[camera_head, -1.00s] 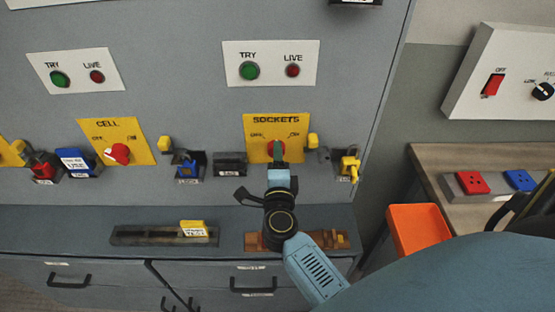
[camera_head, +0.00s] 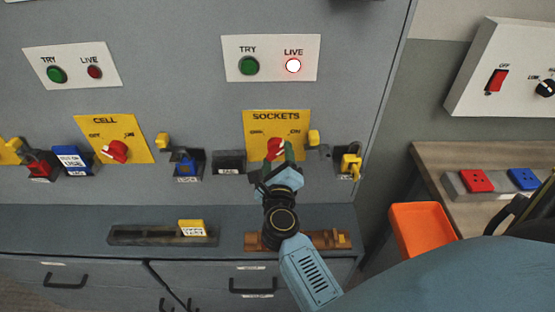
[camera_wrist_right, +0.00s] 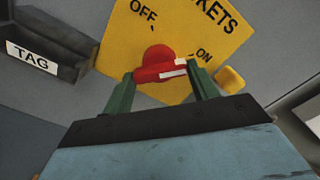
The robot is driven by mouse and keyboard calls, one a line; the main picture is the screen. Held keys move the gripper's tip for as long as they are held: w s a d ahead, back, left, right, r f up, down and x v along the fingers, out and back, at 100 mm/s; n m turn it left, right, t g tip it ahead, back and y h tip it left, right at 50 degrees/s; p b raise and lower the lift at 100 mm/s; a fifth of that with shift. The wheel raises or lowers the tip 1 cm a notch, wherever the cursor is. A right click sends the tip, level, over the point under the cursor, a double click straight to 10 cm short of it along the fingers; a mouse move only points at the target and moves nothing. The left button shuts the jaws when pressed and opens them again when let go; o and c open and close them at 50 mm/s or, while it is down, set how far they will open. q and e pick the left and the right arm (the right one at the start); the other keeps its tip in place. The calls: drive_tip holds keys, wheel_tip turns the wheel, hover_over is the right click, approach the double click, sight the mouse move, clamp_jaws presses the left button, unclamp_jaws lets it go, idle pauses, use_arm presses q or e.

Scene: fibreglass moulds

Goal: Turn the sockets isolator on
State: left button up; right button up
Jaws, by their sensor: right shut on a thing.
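The sockets isolator is a yellow plate (camera_head: 262,119) marked SOCKETS on the grey panel, with a red knob (camera_head: 274,148). My right gripper (camera_head: 277,158) is shut on the red knob, one green finger on each side of it. In the right wrist view the knob (camera_wrist_right: 160,66) sits between the fingers, and its white mark points right, toward the ON side. The LIVE lamp (camera_head: 293,66) above the sockets isolator is lit bright, and the green TRY button (camera_head: 249,66) is beside it. My left gripper is not in view.
A cell isolator (camera_head: 115,150) with its own red knob is to the left. Padlocks, including a blue one (camera_head: 186,165) and a yellow one (camera_head: 350,165), sit in holders along the panel. An orange bin (camera_head: 420,228) stands at the right by a wooden bench (camera_head: 440,170).

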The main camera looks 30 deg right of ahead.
drive_tip(key=shift+f+m, duration=0.1)
drive_tip(key=shift+m, duration=0.2)
drive_tip(key=o, duration=1)
